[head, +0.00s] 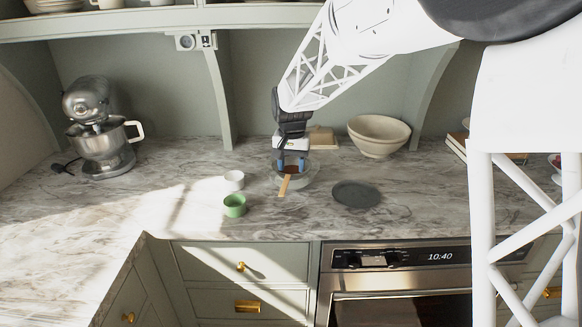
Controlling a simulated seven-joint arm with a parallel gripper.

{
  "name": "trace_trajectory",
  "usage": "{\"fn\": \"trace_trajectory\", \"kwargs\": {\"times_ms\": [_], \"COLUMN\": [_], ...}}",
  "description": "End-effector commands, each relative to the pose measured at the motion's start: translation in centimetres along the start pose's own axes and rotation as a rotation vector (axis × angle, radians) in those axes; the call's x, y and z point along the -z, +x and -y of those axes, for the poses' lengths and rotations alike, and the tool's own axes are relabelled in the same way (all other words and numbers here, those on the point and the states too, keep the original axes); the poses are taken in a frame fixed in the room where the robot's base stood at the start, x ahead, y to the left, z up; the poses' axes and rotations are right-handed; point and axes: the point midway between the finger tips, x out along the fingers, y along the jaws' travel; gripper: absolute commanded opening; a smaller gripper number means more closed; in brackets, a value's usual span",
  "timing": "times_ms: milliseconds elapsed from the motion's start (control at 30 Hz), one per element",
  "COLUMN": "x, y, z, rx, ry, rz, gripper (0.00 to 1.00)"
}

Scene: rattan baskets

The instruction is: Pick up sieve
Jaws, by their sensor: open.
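The sieve (286,184) appears as a small item with a light wooden handle pointing toward the front edge of the counter. Its darker brown head sits at or just under my gripper. It seems to rest on or in a clear, pale round dish (306,181); I cannot tell which. My gripper (291,166) points down directly over the sieve's head end, with its blue fingertips apart, one to each side. I cannot tell whether the fingers touch the sieve. Part of the head is hidden by my gripper.
A white cup (234,180) and a green cup (235,206) stand to the left. A dark round plate (356,194) lies to the right. A cream bowl (378,135) stands behind, near the wall. A stand mixer (100,130) is at far left.

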Motion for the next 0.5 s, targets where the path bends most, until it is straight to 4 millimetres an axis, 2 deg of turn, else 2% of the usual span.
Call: {"fn": "trace_trajectory", "kwargs": {"times_ms": [200, 500], "x": [1.5, 1.6], "y": [1.3, 1.4], "z": [1.8, 1.9], "rx": [-0.004, -0.004], "ry": [0.006, 0.008], "rz": [0.010, 0.011], "gripper": [0.49, 0.49]}}
